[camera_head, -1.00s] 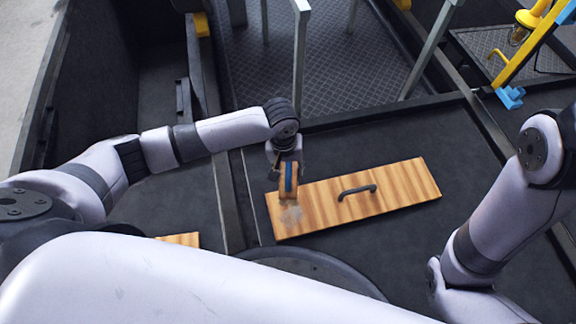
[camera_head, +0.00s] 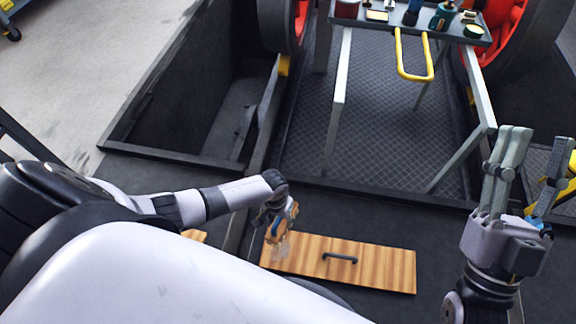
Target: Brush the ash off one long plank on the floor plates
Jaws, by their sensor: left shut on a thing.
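A long striped wooden plank (camera_head: 385,270) with a dark handle in its middle lies on the dark floor plates. A pale ash patch (camera_head: 283,246) shows at its left end. My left gripper (camera_head: 276,214) is shut on a wooden brush (camera_head: 284,222), which is at the plank's left end, tilted, beside the ash. I cannot tell whether its bristles touch the plank. My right gripper (camera_head: 534,150) points upward at the right, with its fingers apart and nothing seen between them.
A metal-legged table (camera_head: 367,16) with a yellow rail and several small items stands at the back. An open dark bin (camera_head: 180,110) is at the left. Another wooden piece (camera_head: 195,235) shows partly behind my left arm. Dark floor lies right of the plank.

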